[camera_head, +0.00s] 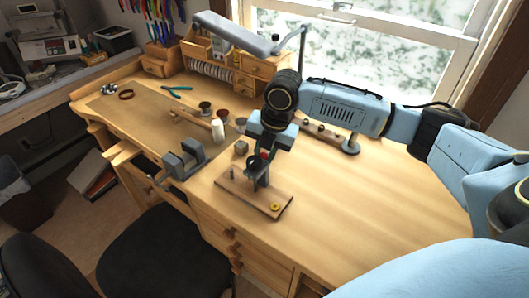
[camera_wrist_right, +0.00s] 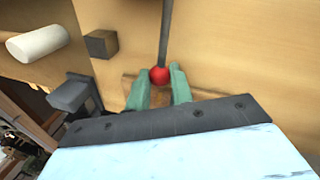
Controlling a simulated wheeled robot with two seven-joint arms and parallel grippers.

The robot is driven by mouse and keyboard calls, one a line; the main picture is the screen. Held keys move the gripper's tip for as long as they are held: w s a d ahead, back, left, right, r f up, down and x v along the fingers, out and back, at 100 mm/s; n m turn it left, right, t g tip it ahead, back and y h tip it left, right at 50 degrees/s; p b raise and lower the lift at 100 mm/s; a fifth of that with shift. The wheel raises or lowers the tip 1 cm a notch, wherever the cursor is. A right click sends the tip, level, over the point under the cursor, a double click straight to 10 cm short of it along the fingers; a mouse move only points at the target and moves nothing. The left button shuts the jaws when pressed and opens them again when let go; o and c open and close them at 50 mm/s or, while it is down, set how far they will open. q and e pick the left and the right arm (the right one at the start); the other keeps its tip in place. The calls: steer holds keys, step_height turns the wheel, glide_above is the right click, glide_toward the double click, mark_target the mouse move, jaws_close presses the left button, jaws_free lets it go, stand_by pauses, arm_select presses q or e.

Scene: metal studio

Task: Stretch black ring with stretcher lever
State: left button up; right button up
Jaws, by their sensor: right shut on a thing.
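The ring stretcher stands on a small wooden base board (camera_head: 235,190) at the front middle of the bench. Its lever (camera_wrist_right: 165,32) is a grey rod ending in a red ball knob (camera_wrist_right: 159,75). My right gripper (camera_wrist_right: 160,85) has its green fingers on either side of the knob and is shut on it. In the head view my right gripper (camera_head: 263,154) hangs over the stretcher and hides much of it. A dark round part shows below the fingers; I cannot tell whether it is the black ring. My left gripper is not in view.
A grey vise (camera_head: 185,160) and a white cylinder (camera_head: 218,131) stand left of the stretcher, with a small block (camera_head: 241,147) behind it. A dark ring-shaped thing (camera_head: 126,94) lies on the mat at far left.

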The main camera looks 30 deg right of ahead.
steer(key=shift+d+r, duration=0.1)
jaws_close()
steer(key=shift+r+p, duration=0.15)
steer(key=shift+p, duration=0.3)
steer(key=r+y+p, duration=0.1)
steer(key=d+r+y+p, duration=0.1)
steer(key=r+g+y+p, duration=0.1)
steer(key=p, duration=0.1)
steer(key=shift+w+d+r, duration=0.2)
steer(key=shift+w, duration=0.1)
steer(key=d+r+y, duration=0.1)
steer(key=w+d+r+y, duration=0.1)
steer(key=r, duration=0.1)
steer(key=shift+w+d+r+m+g, duration=0.1)
steer(key=shift+d+r+m+g, duration=0.05)
steer(key=shift+d+m+g, duration=0.2)
steer(key=shift+w+d+r, duration=0.2)
steer(key=shift+d+r, duration=0.15)
steer(key=shift+d, duration=0.2)
steer(key=shift+w+d+r, duration=0.2)
steer(key=shift+d+r, duration=0.15)
steer(key=shift+d, duration=0.2)
